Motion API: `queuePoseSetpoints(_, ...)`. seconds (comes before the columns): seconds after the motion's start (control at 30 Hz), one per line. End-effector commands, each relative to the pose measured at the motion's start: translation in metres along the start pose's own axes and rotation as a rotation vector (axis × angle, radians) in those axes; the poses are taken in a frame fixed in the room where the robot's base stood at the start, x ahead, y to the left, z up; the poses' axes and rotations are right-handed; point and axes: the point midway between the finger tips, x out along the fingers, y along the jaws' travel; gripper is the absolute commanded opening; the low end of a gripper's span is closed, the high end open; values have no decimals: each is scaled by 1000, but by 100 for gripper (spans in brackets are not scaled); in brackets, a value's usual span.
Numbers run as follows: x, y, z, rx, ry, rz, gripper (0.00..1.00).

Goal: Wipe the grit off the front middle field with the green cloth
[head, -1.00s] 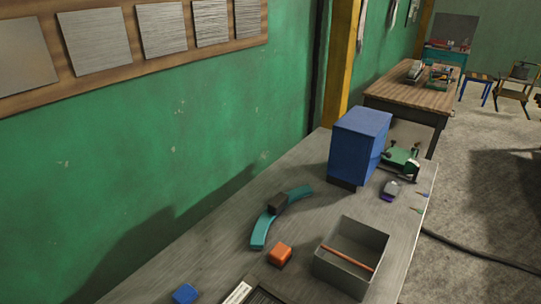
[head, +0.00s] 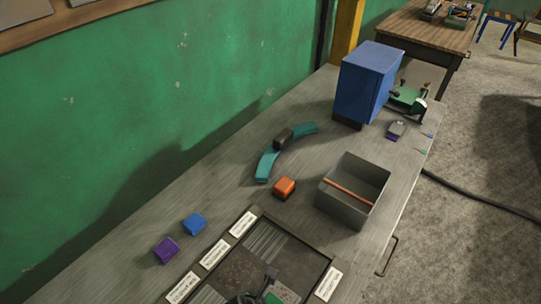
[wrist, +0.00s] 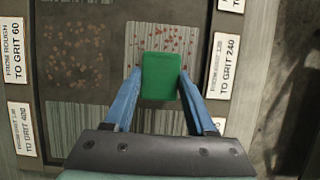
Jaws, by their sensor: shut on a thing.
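My gripper (wrist: 160,88) has blue fingers shut on the green cloth (wrist: 161,76), a small pad, in the wrist view. The cloth is over the lower middle of a pale striped field with red specks (wrist: 140,36), beside the label "to grit 240" (wrist: 223,65). I cannot tell whether it touches the surface. In the head view the cloth (head: 273,298) shows at the bottom edge, over the dark framed tray (head: 300,242). The field to the left has brown specks (wrist: 75,52). Below that one is a clean striped field (wrist: 72,125).
On the bench are a grey open box (head: 337,203) with an orange stick, an orange block (head: 284,187), a teal arc (head: 265,165) with a dark block, blue (head: 194,223) and purple (head: 166,249) blocks, and a tall blue box (head: 365,85). Bare bench lies between them.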

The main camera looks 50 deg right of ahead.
Motion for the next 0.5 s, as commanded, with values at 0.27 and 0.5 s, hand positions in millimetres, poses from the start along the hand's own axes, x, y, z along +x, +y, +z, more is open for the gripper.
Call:
queuePoseSetpoints(0.27,1,0,3,1,-1,0,1)
queuePoseSetpoints(0.5,7,0,16,1,-1,0,1)
